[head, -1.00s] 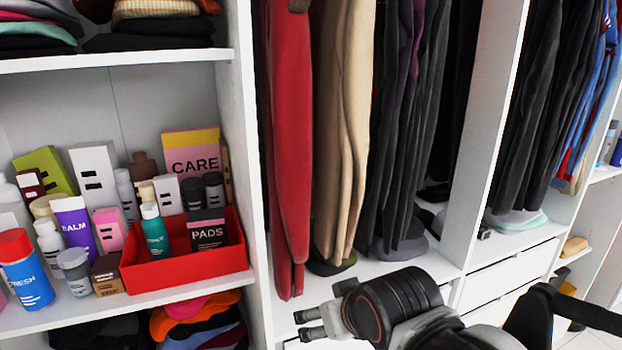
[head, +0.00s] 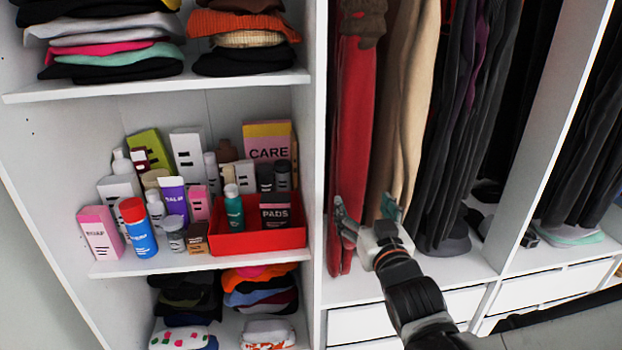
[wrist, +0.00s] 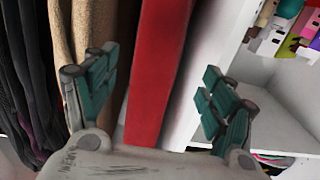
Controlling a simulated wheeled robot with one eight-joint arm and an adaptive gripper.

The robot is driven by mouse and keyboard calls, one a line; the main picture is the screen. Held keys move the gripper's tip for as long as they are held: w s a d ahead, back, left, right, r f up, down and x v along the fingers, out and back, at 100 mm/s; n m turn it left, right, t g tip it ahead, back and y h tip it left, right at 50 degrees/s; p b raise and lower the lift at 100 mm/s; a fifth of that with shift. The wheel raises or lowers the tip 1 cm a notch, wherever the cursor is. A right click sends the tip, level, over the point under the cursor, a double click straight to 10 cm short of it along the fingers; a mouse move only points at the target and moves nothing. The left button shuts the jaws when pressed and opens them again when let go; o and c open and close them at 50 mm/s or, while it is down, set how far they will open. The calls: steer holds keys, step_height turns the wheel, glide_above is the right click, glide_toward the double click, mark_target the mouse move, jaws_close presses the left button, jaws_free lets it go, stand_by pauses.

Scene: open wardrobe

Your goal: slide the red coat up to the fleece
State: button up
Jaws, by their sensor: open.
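The red coat (head: 357,110) hangs at the left end of the hanging compartment, close to the white partition. A tan, soft-textured garment (head: 405,100), which looks like the fleece, hangs just right of it. My gripper (head: 367,214) is open at the lower part of the red coat. In the wrist view, the red coat (wrist: 160,60) runs between the two spread fingers of my gripper (wrist: 157,88), with gaps on both sides. The tan garment (wrist: 88,35) is behind the left finger there. I cannot tell how deep the coat sits between the fingers.
The white partition (head: 318,170) stands just left of the red coat. Several dark garments (head: 465,130) hang right of the tan one. White drawers (head: 365,315) lie below. Shelves at left hold bottles, boxes and a red bin (head: 240,243).

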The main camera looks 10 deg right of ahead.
mark_target(347, 177)
steer(key=w+p, duration=0.1)
steer(key=w, duration=1.2)
steer(key=shift+w, duration=0.3)
steer(key=c, duration=1.7)
